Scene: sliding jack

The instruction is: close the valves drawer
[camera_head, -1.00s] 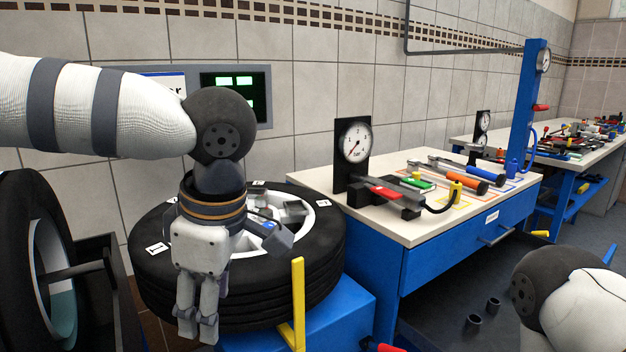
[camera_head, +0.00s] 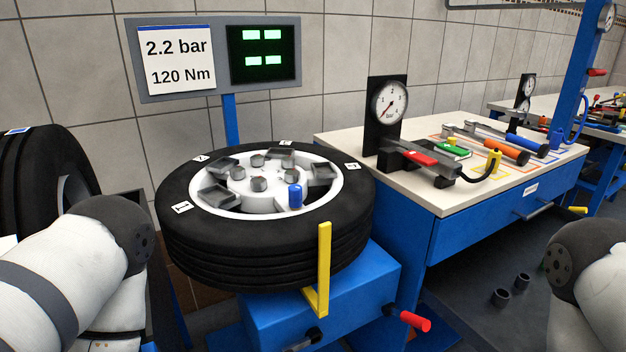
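The blue drawer (camera_head: 490,212) with a small white label and a bar handle (camera_head: 534,210) sits under the white-topped workbench (camera_head: 350,150), right of the tyre. Its front looks flush with the bench, with no visible gap. The label is too small to read, so I cannot tell whether it is the valves drawer. My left arm is at the lower left and my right arm at the lower right edge. Both grippers are outside the picture.
A tyre (camera_head: 265,245) lies on a blue stand (camera_head: 335,300) with a yellow upright (camera_head: 323,265) and a red-tipped lever (camera_head: 413,321). A pressure gauge (camera_head: 390,102) and tools stand on the bench. Two dark cups (camera_head: 511,288) are on the dark surface below. A sign (camera_head: 175,60) hangs behind.

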